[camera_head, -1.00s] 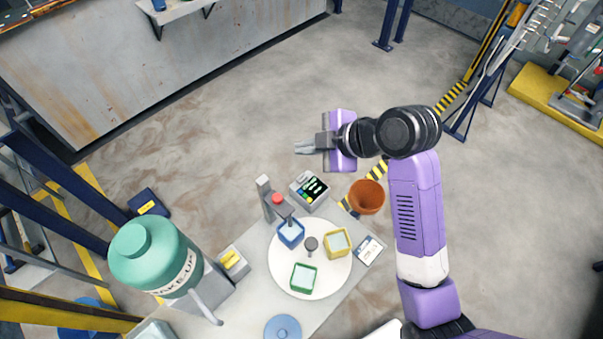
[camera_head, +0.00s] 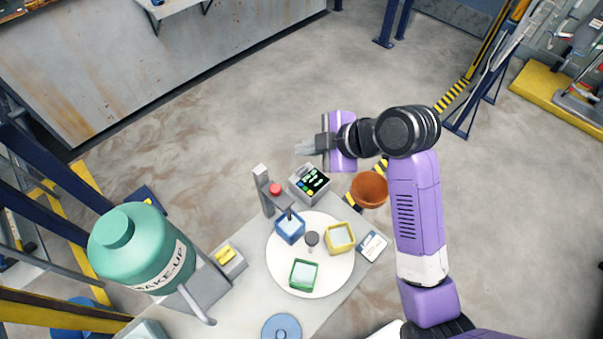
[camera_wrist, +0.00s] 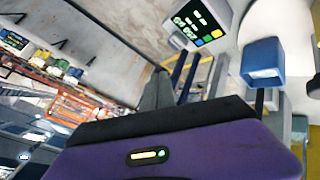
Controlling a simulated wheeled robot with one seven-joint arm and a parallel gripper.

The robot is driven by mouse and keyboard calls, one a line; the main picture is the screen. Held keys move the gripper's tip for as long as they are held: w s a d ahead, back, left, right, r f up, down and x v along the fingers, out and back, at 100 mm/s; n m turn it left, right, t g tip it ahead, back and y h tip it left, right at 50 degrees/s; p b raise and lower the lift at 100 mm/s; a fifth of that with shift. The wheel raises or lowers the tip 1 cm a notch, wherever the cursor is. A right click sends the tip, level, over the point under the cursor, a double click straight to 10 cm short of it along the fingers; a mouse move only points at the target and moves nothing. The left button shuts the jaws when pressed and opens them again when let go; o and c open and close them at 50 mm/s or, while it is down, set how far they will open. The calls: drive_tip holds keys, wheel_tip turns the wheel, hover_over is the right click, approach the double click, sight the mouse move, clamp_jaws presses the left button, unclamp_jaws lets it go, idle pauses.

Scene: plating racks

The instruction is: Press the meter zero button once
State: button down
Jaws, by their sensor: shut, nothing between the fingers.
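The meter (camera_head: 311,183) is a small grey box with a dark screen showing green-white marks. It stands at the far edge of the bench, and small coloured buttons line one side of its face. In the wrist view the meter (camera_wrist: 198,22) is at the top, with blue, green and yellow buttons beside the screen. The button labels are too small to read, so I cannot tell which is zero. My gripper (camera_head: 305,148) is shut and empty. In the head view it appears just beyond the meter, apart from it.
A white round plate (camera_head: 283,275) carries blue (camera_head: 290,228), yellow (camera_head: 340,238) and green (camera_head: 304,275) square containers. A post with a red knob (camera_head: 275,189) stands left of the meter. A green make-up tank (camera_head: 140,250) stands left.

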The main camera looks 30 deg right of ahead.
drive_tip(key=shift+f+b, duration=1.1)
drive_tip(key=shift+f, duration=1)
idle(0.3)
drive_tip(key=shift+f, duration=0.4)
drive_tip(key=shift+f+b, duration=0.55)
idle(0.7)
drive_tip(key=shift+r+p, duration=0.9)
drive_tip(key=shift+r, duration=0.05)
wheel_tip(320, 180, up, 5)
drive_tip(key=p, duration=0.4)
